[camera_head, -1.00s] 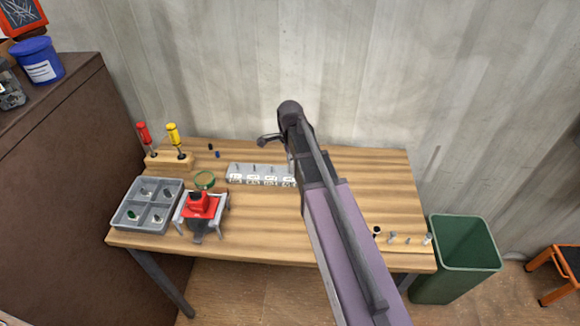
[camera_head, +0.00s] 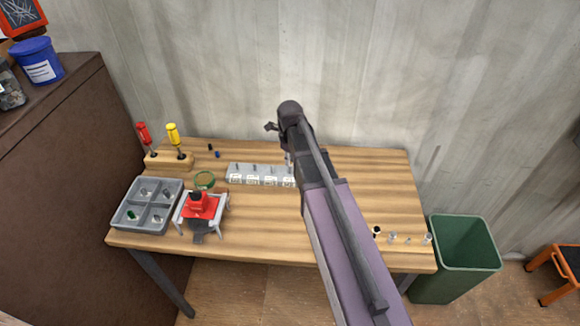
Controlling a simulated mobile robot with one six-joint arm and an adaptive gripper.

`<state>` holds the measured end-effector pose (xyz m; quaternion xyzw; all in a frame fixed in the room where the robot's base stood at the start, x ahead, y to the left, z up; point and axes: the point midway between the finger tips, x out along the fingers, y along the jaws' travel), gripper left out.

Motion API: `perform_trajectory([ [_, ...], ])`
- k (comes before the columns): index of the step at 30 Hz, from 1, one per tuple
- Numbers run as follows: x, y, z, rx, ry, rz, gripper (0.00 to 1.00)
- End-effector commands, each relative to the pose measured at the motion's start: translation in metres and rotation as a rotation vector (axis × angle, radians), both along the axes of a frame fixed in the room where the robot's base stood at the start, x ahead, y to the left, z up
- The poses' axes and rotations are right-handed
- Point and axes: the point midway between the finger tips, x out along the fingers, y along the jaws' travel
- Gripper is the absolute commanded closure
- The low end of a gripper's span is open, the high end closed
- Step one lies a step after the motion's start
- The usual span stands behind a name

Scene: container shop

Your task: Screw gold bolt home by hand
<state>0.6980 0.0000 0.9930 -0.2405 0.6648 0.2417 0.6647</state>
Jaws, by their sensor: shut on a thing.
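My gripper (camera_head: 288,156) is mostly hidden behind my dark arm, with only a small part showing over the right end of a grey block. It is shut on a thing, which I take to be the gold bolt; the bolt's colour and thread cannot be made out. The grey block (camera_head: 262,172) lies at the back middle of the wooden bench, with white labels along its front. Small dark upright pieces stand along its top. Its right end is partly covered by my arm, so how deep the bolt sits cannot be seen.
Red (camera_head: 143,134) and yellow (camera_head: 173,135) screwdrivers stand in a wooden rack. Small parts (camera_head: 392,237) lie front right, near a green bin (camera_head: 460,255).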

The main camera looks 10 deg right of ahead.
Motion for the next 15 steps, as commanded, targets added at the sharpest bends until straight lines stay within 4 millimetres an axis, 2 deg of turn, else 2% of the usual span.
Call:
perform_trajectory([
  [6, 0.0013, 0.0, 0.0004, 0.0, -0.003, -0.141, 1.0],
  [11, 0.0014, 0.0, 0.0005, 0.0, -0.003, -0.148, 1.0],
  [12, 0.0015, 0.0001, 0.0005, 0.0, -0.003, -0.147, 0.77],
  [15, 0.0013, -0.0001, 0.0005, 0.0, -0.003, -0.147, 0.48],
])
